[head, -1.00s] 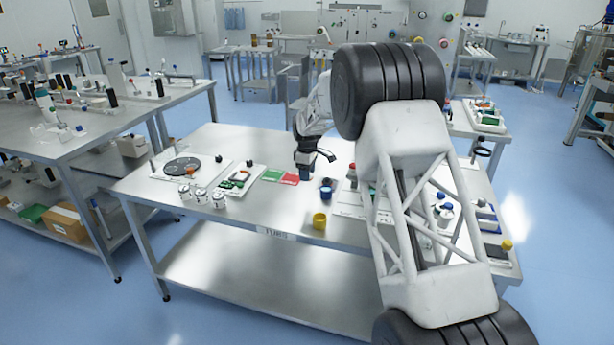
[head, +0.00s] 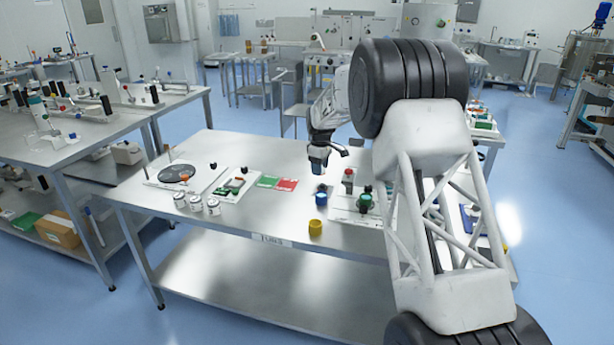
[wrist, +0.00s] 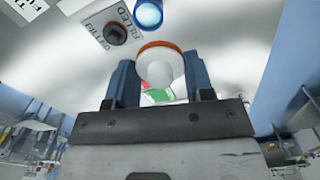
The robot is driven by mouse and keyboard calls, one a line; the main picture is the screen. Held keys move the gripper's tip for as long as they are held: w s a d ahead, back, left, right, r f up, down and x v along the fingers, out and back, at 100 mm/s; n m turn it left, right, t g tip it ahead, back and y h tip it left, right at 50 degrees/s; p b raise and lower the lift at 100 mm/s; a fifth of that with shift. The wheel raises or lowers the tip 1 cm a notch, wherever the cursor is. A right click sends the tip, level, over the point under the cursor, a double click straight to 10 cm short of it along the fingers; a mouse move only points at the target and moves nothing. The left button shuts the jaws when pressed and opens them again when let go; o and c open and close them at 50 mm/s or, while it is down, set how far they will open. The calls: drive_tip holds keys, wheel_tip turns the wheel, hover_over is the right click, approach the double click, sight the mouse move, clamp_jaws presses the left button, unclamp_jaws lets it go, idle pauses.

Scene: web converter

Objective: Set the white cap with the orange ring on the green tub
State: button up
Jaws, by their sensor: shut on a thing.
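The white cap with the orange ring (wrist: 160,70) is between the two blue fingers of my gripper (wrist: 158,82) in the wrist view. The fingers are shut on its sides. In the head view my gripper (head: 319,165) hangs above the steel table, close behind a blue tub (head: 321,199); the cap cannot be made out there. A green tub (head: 364,203) stands on a pale board to the right of the gripper, partly beside my arm. The cap is apart from it. I cannot pick out the green tub in the wrist view.
A yellow tub (head: 315,228) stands near the table's front edge. A red-topped item (head: 348,175) stands behind the green tub. Green (head: 267,182) and red (head: 287,184) cards, several white jars (head: 196,203) and a black disc (head: 177,172) are on the left.

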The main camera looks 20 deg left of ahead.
drive_tip(key=w+d+r+m, duration=0.1)
drive_tip(key=d+r, duration=0.1)
drive_tip(key=d, duration=0.1)
drive_tip(key=w+d+r+m, duration=0.1)
drive_tip(key=d+r, duration=0.1)
drive_tip(key=d, duration=0.1)
drive_tip(key=w+d+r, duration=0.1)
drive_tip(key=d+r, duration=0.1)
drive_tip(key=d, duration=0.2)
drive_tip(key=shift+r+m, duration=0.4)
drive_tip(key=d+f+m, duration=0.1)
drive_tip(key=d+f, duration=0.6)
drive_tip(key=f, duration=0.3)
drive_tip(key=shift+d, duration=0.3)
drive_tip(key=shift+f, duration=0.2)
drive_tip(key=shift+f, duration=2.15)
drive_tip(key=shift+f, duration=0.65)
idle(0.9)
